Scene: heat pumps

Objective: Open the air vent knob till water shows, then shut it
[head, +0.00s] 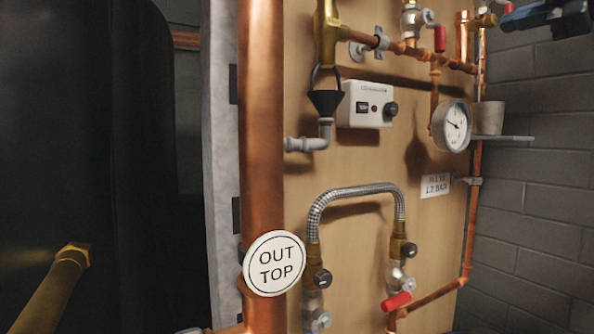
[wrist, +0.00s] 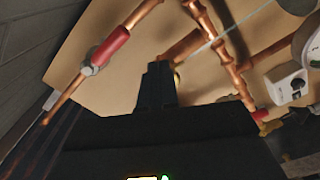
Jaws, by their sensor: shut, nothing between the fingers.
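My gripper (wrist: 158,68) shows in the wrist view, black, its fingers together and holding nothing. A small brass glint (wrist: 177,77) shows just right of the fingertips; most of that part is hidden. In the head view a brass fitting (head: 485,19) sits at the top right of the copper pipework, above a grey cup (head: 490,118). It may be the air vent; I cannot make out its knob. A dark part at the top right edge comes close to it; I cannot tell whether it is my gripper. No water is visible.
A pressure gauge (head: 456,126) and a white control box (head: 367,104) are on the wooden board (head: 350,245). A shelf (head: 505,138) carries the cup. A red-handled valve (head: 396,301) and braided hose (head: 356,192) are below. A thick copper pipe (head: 262,150) stands left.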

